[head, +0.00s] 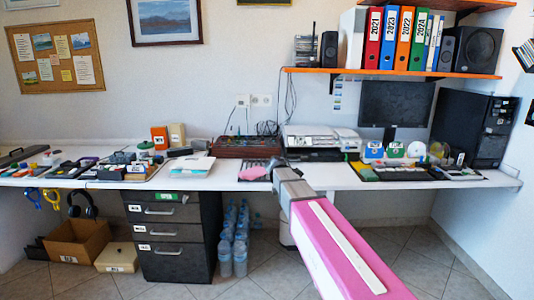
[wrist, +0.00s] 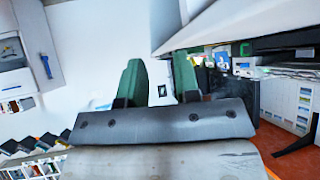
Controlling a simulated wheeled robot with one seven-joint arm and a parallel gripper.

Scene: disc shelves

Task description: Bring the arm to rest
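My arm (head: 335,245), pink with a white strip, reaches from the bottom right of the head view up toward the desk. Its grey far section ends near the desk's front edge, and my gripper cannot be made out clearly there. In the wrist view, the two green fingers of my gripper (wrist: 159,82) stand apart. Between them I see only pale background and a small dark patch farther off. Nothing is held between the fingers.
The long white desk (head: 222,184) carries many small items. Above it is an orange shelf (head: 330,71) with binders and speakers. A black computer tower (head: 480,128) stands at the right. A dark drawer unit (head: 165,235) and water bottles (head: 240,250) stand below. Tiled floor is open at lower right.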

